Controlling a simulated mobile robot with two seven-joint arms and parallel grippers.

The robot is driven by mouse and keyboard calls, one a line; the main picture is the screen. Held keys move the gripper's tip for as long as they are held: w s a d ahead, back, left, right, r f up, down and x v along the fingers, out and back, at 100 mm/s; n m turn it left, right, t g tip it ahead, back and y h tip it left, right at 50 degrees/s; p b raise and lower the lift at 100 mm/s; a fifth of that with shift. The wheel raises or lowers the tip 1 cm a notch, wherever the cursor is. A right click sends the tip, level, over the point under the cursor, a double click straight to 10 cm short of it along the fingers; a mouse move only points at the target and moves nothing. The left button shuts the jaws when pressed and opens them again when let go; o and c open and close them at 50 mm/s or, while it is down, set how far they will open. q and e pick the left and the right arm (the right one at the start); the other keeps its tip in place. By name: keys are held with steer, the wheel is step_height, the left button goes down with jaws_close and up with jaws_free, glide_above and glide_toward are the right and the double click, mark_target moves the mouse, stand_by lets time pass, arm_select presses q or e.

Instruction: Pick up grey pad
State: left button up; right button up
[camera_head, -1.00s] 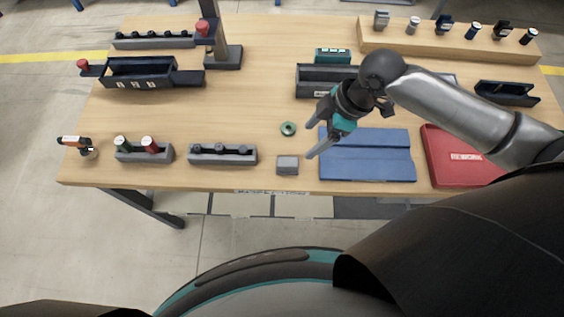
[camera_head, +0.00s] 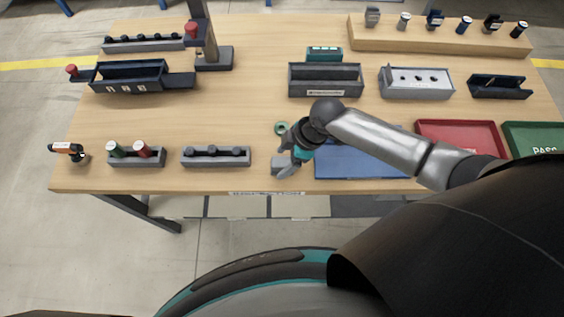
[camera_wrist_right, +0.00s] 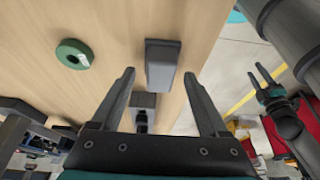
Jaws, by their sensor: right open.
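The grey pad (camera_head: 279,169) is a small block near the front edge of the table, partly covered by my right gripper (camera_head: 282,160) in the head view. In the right wrist view the pad (camera_wrist_right: 161,66) shows ahead, in line with the gap between the two spread fingers of my right gripper (camera_wrist_right: 160,76). The right gripper is open and empty; I cannot tell if a finger touches the pad. Another gripper, apparently my left one (camera_wrist_right: 258,72), shows small at the right of the wrist view, off the table. Its jaw state is unclear.
A green ring (camera_head: 281,128) lies just behind the pad. A blue tray (camera_head: 345,172) is close on the right, with a red tray (camera_head: 460,127) beyond it. A grey rack (camera_head: 215,157) with dark knobs stands to the left. The table's middle is clear.

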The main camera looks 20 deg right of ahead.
steer(key=shift+a+f, duration=0.2)
steer(key=shift+f, duration=0.35)
steer(key=shift+c, duration=0.3)
jaws_close()
